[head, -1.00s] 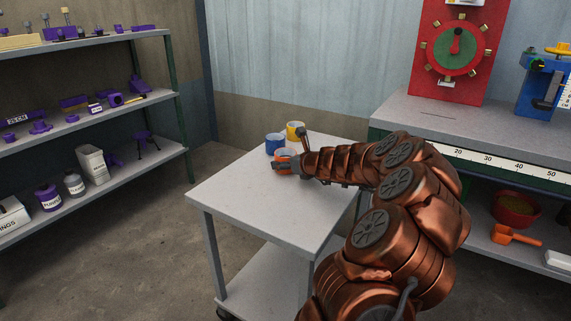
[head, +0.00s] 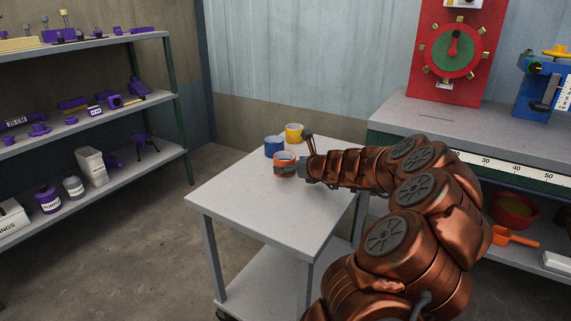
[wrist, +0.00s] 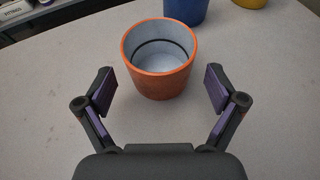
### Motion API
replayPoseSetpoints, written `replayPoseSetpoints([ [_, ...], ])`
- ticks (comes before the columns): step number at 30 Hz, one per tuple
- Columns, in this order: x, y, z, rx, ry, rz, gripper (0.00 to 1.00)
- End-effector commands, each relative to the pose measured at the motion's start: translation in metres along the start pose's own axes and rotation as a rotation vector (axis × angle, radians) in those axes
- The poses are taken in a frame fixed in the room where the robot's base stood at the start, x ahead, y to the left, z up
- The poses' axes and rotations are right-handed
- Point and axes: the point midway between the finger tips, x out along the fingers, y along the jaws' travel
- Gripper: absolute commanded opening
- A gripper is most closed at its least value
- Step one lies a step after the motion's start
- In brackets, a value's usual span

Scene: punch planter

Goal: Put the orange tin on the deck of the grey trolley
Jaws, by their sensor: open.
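The orange tin (head: 285,165) stands upright on the top deck of the grey trolley (head: 250,215), toward its back. In the wrist view the orange tin (wrist: 160,60) is open at the top and looks empty, with a dark ring inside. My gripper (head: 303,168) is just right of the tin in the head view. In the wrist view my gripper (wrist: 160,90) is open, with its purple-padded fingers apart on either side, a little short of the tin and clear of it.
A blue tin (head: 275,146) and a yellow tin (head: 294,132) stand behind the orange one. The front of the deck is bare. A workbench (head: 425,110) is at the right and a shelf unit (head: 80,120) at the left.

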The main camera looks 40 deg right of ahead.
Motion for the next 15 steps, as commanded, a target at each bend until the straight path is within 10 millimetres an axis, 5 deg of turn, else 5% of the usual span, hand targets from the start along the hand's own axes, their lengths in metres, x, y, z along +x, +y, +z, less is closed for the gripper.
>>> replayPoseSetpoints([
  [15,-0.073,-0.001,0.001,0.000,0.000,-0.002,0.94],
])
